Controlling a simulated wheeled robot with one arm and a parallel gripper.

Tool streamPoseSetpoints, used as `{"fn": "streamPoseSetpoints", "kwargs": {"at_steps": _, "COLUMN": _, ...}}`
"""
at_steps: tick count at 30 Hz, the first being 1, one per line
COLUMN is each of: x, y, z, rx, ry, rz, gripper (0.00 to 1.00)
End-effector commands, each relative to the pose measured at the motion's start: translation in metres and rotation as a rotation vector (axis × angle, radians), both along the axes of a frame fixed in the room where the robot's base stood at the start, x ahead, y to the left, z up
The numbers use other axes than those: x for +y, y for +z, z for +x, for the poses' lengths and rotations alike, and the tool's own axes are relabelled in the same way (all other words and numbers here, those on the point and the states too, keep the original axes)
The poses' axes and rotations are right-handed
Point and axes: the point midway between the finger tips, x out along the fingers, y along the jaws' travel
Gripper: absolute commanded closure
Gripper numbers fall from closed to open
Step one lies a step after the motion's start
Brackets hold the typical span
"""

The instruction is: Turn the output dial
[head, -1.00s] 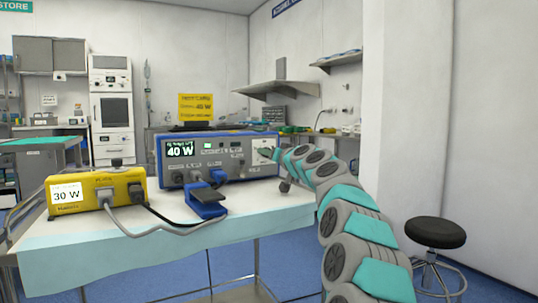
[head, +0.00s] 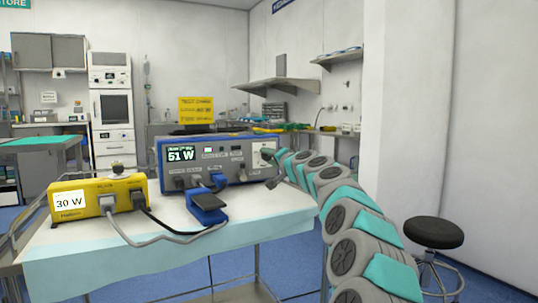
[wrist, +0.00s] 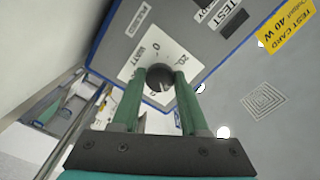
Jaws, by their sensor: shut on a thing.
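The output dial (wrist: 160,75) is a dark round knob on a white scale plate marked with numbers and WATT. My gripper (wrist: 157,88) has its two green fingers shut on the dial, one on each side. In the head view my gripper (head: 268,155) reaches the right end of the blue unit's front (head: 215,160), and the dial is mostly hidden there. The blue unit's display (head: 182,154) reads 51 W. A yellow test card (head: 196,110) stands above the blue unit; in the wrist view the card (wrist: 287,27) reads output 40 W.
A yellow unit (head: 98,197) showing 30 W stands at the left of the draped table (head: 120,258). A blue pedal (head: 207,206) and grey cables lie in front of the blue unit. A black stool (head: 434,233) stands at the right.

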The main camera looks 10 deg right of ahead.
Motion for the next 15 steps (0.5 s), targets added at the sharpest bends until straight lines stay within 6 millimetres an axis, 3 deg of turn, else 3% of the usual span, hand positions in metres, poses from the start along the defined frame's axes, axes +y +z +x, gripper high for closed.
{"fn": "streamPoseSetpoints", "kwargs": {"at_steps": 15, "x": -0.0005, "y": -0.0003, "z": 0.0002, "rx": 0.034, "ry": -0.001, "rz": 0.106, "gripper": 1.0}}
